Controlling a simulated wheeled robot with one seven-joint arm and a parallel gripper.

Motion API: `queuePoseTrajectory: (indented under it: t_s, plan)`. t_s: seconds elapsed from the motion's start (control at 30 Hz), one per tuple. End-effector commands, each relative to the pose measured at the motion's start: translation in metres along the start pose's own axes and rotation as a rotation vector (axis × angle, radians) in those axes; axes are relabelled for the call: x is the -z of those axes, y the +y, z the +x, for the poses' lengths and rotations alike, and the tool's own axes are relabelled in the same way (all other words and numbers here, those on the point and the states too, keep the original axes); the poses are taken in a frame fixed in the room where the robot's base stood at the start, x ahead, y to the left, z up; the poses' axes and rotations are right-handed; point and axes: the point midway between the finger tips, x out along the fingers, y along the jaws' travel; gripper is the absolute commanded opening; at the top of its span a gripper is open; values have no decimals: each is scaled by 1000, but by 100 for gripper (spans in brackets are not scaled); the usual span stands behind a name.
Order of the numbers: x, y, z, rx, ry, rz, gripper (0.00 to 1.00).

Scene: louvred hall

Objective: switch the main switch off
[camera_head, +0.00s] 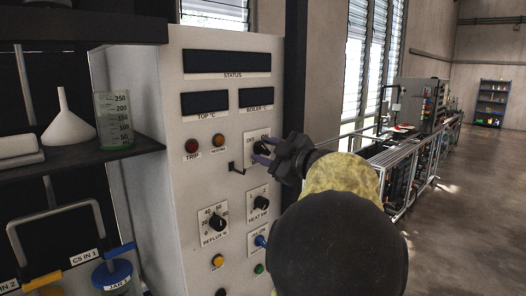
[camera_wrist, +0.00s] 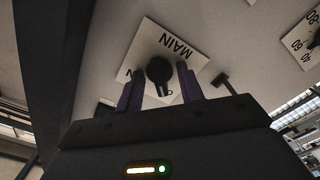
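The main switch is a black rotary knob (camera_wrist: 158,70) on a white square plate marked MAIN (camera_wrist: 182,42) in the wrist view. In the head view its plate (camera_head: 250,139) is on the upper right of the pale control panel, with OFF at its upper left; my gripper partly covers it. My gripper (camera_head: 266,151) is at the knob. In the wrist view its two purple fingers (camera_wrist: 160,76) stand apart, one on each side of the knob, and a gap shows between them and it. Whether the fingertips touch the plate is unclear.
A small black lever (camera_head: 236,168) sticks out beside the plate. A shelf (camera_head: 90,155) with a funnel and beaker stands left. Open floor (camera_head: 450,230) lies right.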

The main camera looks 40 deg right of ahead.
Motion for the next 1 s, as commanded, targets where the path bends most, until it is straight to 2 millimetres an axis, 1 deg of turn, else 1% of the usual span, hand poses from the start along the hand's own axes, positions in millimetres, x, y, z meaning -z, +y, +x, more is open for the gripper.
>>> queuePoseTrajectory:
  t_s: [0.23, 0.33, 1.0]
  plan:
    - [0, 0, 0, -1, 1, 1, 37]
    - [0, 1, -5, -2, 0, 1, 37]
    - [0, 0, -67, -2, 1, 1, 37]
